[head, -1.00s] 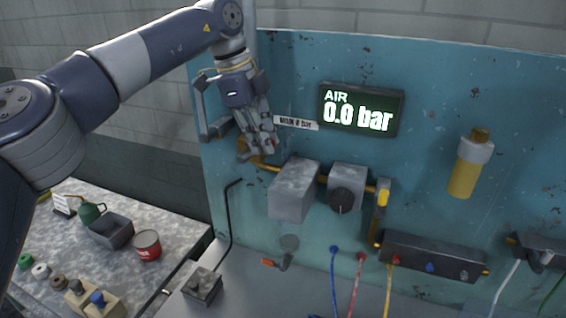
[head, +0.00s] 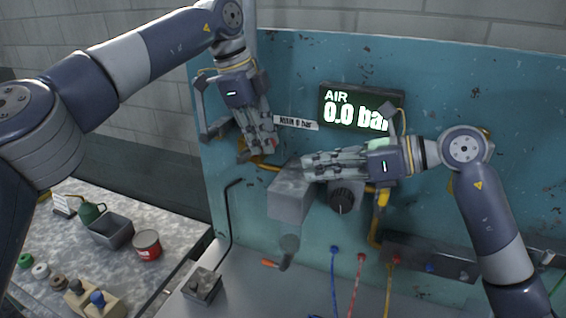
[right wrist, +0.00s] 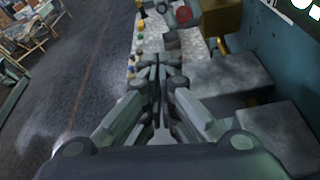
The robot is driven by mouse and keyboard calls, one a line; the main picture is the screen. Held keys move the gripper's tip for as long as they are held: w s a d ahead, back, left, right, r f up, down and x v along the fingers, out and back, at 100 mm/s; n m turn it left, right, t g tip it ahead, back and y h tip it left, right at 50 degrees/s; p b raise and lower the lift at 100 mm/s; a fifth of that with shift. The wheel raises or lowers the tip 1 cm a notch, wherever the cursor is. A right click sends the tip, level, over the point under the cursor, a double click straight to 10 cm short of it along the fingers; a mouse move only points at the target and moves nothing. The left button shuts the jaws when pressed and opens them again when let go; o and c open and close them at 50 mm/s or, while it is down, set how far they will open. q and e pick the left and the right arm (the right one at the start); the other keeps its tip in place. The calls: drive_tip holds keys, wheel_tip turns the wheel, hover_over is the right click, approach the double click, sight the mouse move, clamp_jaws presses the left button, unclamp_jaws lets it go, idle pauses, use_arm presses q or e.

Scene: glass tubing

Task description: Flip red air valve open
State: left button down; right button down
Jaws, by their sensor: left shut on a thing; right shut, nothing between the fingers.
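The red air valve shows only as a small red patch (head: 273,143) at the fingertips of my left gripper (head: 262,146), on the blue panel left of the air display. My left gripper is shut on it and hides most of it, so the handle's angle cannot be told. A yellow pipe runs just below. The air display (head: 356,109) reads 0.0 bar. My right gripper (head: 308,164) is shut and empty, pointing left in front of the grey boxes, apart from the left gripper. Its closed fingers (right wrist: 158,70) also show in the right wrist view.
A small orange-handled lever (head: 270,263) is lower down. A side table with a red can (head: 147,246) and a grey bin (head: 110,232) stands at left. Coloured hoses hang below the panel.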

drive_tip(key=shift+m+t+h, duration=0.3)
drive_tip(key=shift+t+h, duration=0.1)
drive_tip(key=shift+t, duration=0.1)
drive_tip(key=w+a+f, duration=0.1)
drive_tip(key=w+a, duration=0.3)
drive_tip(key=w+a+f, duration=0.1)
drive_tip(key=w+a, duration=0.1)
drive_tip(key=shift+a+f, duration=0.2)
drive_tip(key=shift+f, duration=0.15)
